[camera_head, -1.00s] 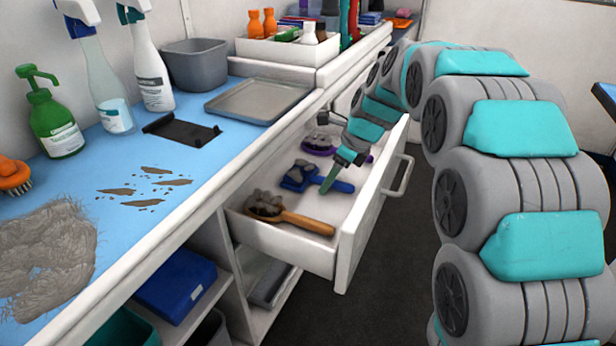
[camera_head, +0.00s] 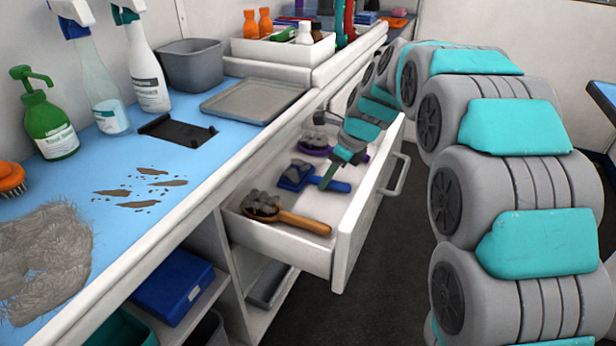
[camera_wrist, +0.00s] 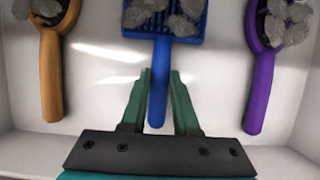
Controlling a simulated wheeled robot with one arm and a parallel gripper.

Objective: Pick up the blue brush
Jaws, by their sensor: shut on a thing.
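The blue brush (camera_head: 295,177) lies in the open white drawer, with grey fur clumps on its head. In the wrist view its blue handle (camera_wrist: 158,98) runs between the two green fingers of my gripper (camera_wrist: 160,78). My gripper (camera_head: 329,178) is shut on the handle, low in the drawer. In the head view one finger crosses the handle and hides part of it. I cannot tell whether the brush is clear of the drawer floor.
A brown-handled brush (camera_head: 300,221) and a purple brush (camera_head: 314,151) lie on either side in the drawer (camera_head: 345,235). Both carry grey fur. The blue counter (camera_head: 160,172) above holds bottles, a grey tray (camera_head: 252,102) and a fur pile. The dark floor right of the drawer is clear.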

